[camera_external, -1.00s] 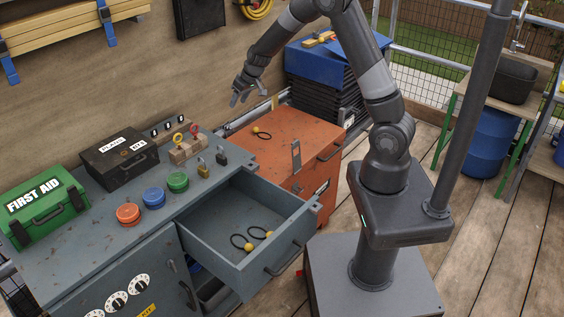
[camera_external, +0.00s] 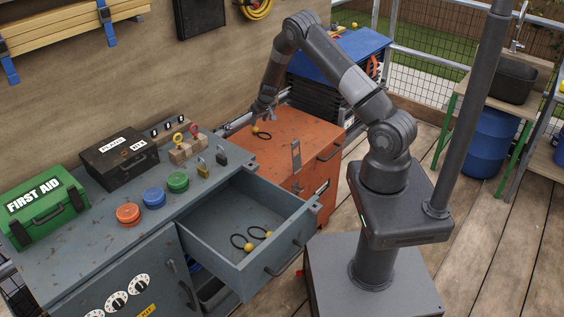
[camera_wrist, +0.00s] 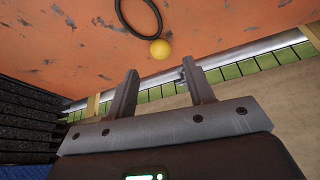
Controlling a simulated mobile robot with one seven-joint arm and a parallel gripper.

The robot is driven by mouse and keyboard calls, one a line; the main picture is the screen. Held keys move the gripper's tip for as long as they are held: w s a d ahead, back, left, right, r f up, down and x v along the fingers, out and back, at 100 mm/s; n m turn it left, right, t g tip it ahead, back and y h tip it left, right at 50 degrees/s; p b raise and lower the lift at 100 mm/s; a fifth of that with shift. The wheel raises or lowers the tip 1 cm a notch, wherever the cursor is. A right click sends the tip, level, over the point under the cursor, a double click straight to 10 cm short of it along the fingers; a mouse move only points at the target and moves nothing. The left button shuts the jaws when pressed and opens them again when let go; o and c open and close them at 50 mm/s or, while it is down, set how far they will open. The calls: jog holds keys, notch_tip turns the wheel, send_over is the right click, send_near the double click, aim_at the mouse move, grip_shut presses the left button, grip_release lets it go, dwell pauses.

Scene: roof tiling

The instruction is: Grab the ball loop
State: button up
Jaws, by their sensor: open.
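A ball loop (camera_external: 264,136), a black ring with a yellow ball, lies on top of the orange cabinet (camera_external: 300,127). In the wrist view its yellow ball (camera_wrist: 160,49) and part of its black ring (camera_wrist: 121,22) show at the top, with the ring cut off by the frame edge. My gripper (camera_external: 263,114) is above the cabinet top, just behind the loop. In the wrist view my gripper (camera_wrist: 160,70) is open with nothing between its fingers, and the ball is just beyond the fingertips. Two more ball loops (camera_external: 249,248) lie in the open grey drawer.
The grey bench (camera_external: 85,235) holds a green first-aid box (camera_external: 45,208), a black box (camera_external: 118,160), coloured round knobs and padlocks. The open drawer (camera_external: 215,240) juts out from it. Black crates with a blue lid (camera_external: 345,55) stand behind the orange cabinet. The cabinet top is otherwise mostly clear.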

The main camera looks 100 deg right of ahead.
aim_at(253, 124)
jog(key=shift+x, duration=2.9)
jog(key=shift+w+d+r, duration=0.1)
jog(key=shift+d, duration=0.05)
jog(key=shift+c, duration=0.2)
jog(key=c, duration=1)
jog(key=shift+r, duration=0.1)
grip_shut()
